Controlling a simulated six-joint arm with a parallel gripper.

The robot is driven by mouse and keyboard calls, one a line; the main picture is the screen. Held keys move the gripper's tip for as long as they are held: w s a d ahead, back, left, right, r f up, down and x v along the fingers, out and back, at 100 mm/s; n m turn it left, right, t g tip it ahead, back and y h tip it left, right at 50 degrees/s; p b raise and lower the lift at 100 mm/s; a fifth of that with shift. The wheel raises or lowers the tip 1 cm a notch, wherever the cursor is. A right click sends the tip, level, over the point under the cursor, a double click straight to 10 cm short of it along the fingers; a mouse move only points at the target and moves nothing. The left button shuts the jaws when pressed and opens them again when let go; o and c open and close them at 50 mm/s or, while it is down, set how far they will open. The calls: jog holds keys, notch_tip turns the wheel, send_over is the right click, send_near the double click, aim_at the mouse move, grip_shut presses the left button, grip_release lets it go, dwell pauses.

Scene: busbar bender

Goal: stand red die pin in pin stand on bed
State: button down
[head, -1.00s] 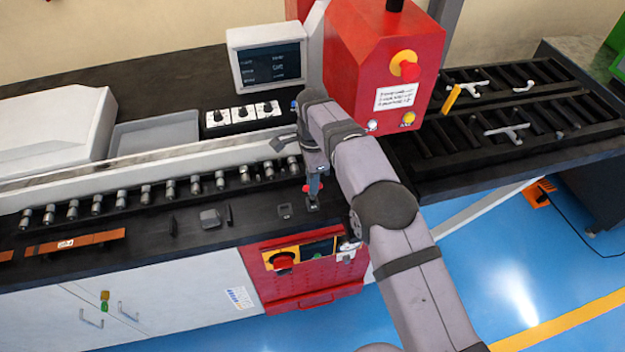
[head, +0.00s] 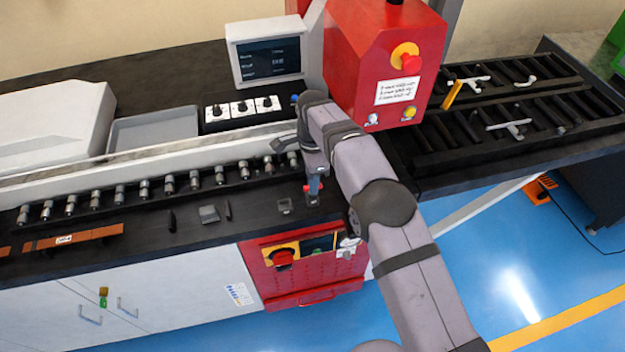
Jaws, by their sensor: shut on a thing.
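The red die pin (head: 307,188) shows as a small red patch at the fingertips of my gripper (head: 314,187). My gripper points down and is shut on the pin, above the front part of the black bed (head: 255,222). A small dark block, which looks like the pin stand (head: 312,200), is right below the fingertips. The fingers hide most of the pin, and I cannot tell whether its lower end is in the stand or just above it.
A small dark block (head: 284,206) sits just left of the gripper. A grey block (head: 209,214) and dark slim pieces lie farther left. A row of rollers (head: 145,188) runs behind. The red machine housing (head: 385,60) stands behind my arm.

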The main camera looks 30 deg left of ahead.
jog(key=shift+f, duration=0.5)
jog(key=c, duration=1.7)
grip_release()
jog(key=shift+r+b, duration=0.55)
jog(key=shift+b, duration=0.15)
jog(key=shift+r+b, duration=0.7)
jog(key=shift+r, duration=2.4)
